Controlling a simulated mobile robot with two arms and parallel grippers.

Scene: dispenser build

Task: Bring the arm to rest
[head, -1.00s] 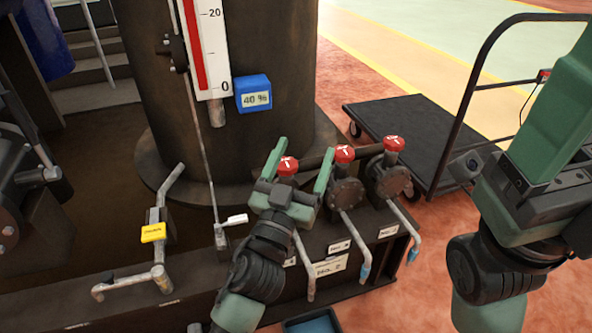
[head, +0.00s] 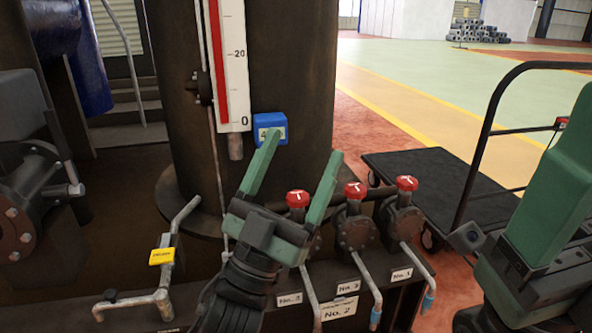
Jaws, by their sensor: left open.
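My left gripper (head: 298,170) is open and empty, its two green fingers spread and pointing up. It is in front of the dark tank (head: 290,80), with its left fingertip overlapping the blue display box (head: 272,122) in the picture. Its right finger stands just right of the leftmost red-capped valve (head: 298,199) and partly hides that valve's body. I cannot tell any contact from this view.
Two more red-capped valves (head: 356,190) (head: 406,184) with spouts stand right of the gripper. A yellow tag (head: 161,257) is on a pipe at the left. A black trolley (head: 440,180) with a tall handle stands at the right. Open floor lies beyond.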

